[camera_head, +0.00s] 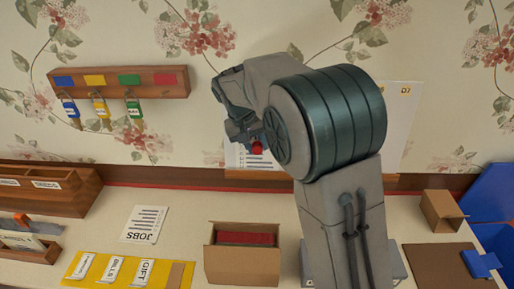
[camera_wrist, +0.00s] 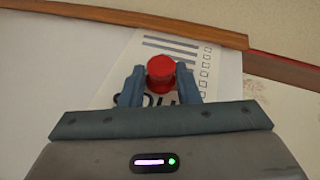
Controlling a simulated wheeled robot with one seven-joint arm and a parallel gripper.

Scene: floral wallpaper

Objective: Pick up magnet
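A red round magnet (camera_wrist: 160,70) sits against a printed paper sheet (camera_wrist: 185,50) in the wrist view. My gripper (camera_wrist: 161,84) has its two blue fingers on either side of the magnet's lower part; whether they touch it is hard to tell. In the head view the red magnet (camera_head: 257,147) shows just below my gripper (camera_head: 245,135), in front of the paper on the wall board. My arm hides much of the board and the paper there.
A wooden ledge (camera_head: 245,174) runs under the board. A wall rack (camera_head: 120,83) with hanging tags is at the left. On the counter are an open cardboard box (camera_head: 243,268), a JOBS sheet (camera_head: 145,224), a yellow strip with labels (camera_head: 120,272) and a smaller box (camera_head: 441,211).

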